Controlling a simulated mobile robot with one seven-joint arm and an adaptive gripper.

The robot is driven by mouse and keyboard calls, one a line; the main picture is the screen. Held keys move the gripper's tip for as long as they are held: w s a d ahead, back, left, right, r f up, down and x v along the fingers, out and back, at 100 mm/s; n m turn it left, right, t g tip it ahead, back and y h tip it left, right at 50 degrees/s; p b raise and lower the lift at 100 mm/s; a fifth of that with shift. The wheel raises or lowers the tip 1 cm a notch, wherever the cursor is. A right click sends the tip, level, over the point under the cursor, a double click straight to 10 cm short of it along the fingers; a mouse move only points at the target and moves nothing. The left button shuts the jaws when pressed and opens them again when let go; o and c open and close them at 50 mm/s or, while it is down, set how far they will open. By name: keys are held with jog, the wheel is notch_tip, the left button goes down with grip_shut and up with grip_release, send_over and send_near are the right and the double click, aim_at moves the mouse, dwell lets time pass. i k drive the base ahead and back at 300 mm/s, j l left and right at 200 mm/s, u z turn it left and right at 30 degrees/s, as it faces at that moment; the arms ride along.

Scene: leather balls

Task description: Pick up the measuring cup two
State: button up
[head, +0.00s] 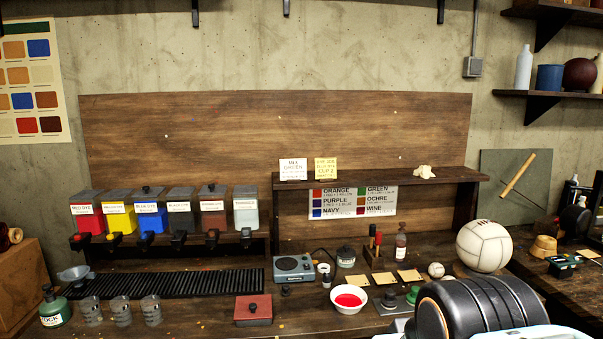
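Three clear measuring cups stand in a row at the front left of the workbench: a left one (90,311), a middle one (121,311) and a right one (151,311). They are upright, with faint markings too small to read, so I cannot tell by label which is cup two. They look empty. My gripper is not in view; only a dark, rounded part of my arm shows at the bottom right, well apart from the cups.
A green bottle (54,308) stands just left of the cups, and a red box (253,310) to their right. Behind them are a black slotted rack (170,284) and several dye dispensers (152,219). A bowl of red liquid (348,299) and a white ball (484,246) are farther right.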

aim_at(119, 308)
jog(key=u, duration=1.35)
